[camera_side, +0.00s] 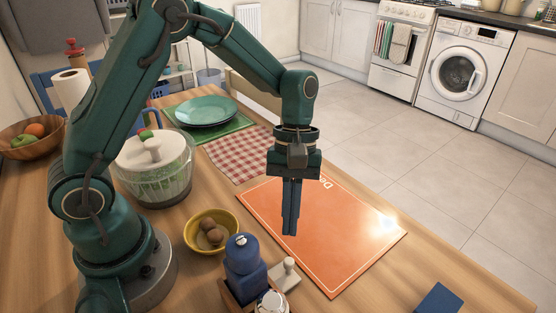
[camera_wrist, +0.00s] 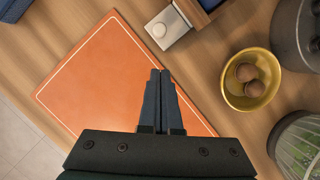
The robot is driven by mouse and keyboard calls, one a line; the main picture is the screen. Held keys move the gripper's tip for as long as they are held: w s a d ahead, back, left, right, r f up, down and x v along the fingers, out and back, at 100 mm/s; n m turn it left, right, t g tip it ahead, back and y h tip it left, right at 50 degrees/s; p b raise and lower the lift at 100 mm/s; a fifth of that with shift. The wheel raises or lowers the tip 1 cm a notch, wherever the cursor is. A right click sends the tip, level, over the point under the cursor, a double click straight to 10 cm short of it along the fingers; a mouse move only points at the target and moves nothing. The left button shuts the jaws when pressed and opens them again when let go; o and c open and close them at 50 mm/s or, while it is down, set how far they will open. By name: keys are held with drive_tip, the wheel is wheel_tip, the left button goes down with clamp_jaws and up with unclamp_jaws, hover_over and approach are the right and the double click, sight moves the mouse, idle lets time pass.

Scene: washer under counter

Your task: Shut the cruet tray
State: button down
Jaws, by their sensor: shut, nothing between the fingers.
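The cruet tray (camera_side: 287,277) is a light grey, flat piece with a pale round knob on top. It sticks out from the side of a small wooden holder (camera_side: 233,292) near the front edge of the side view. The holder carries a blue bottle (camera_side: 243,262) and a silver-topped jar (camera_side: 271,303). In the wrist view the tray (camera_wrist: 168,36) lies at the top centre, extending out from the wooden holder (camera_wrist: 193,10). My gripper (camera_side: 289,234) points down above the orange mat, apart from the tray, with its fingers together and empty. It also shows in the wrist view (camera_wrist: 160,72).
The orange mat (camera_side: 345,250) lies flat under my gripper. A yellow bowl (camera_side: 190,235) with brown balls stands beside the holder. A salad spinner (camera_side: 155,185) is farther left. A blue block (camera_side: 438,299) lies at front right. A checked cloth (camera_side: 238,154) and green plates (camera_side: 206,108) lie behind.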

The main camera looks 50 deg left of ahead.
wheel_tip(320, 180, up, 15)
drive_tip(key=a+t, duration=0.2)
drive_tip(key=a, duration=0.1)
drive_tip(key=s+a+f+m+t+y, duration=0.2)
drive_tip(key=s+m+t, duration=0.4)
drive_tip(key=s+m, duration=0.3)
drive_tip(key=shift+s+a+f+y, duration=0.2)
drive_tip(key=shift+a+f+y, duration=0.2)
drive_tip(key=shift+a+f, duration=0.15)
idle(0.5)
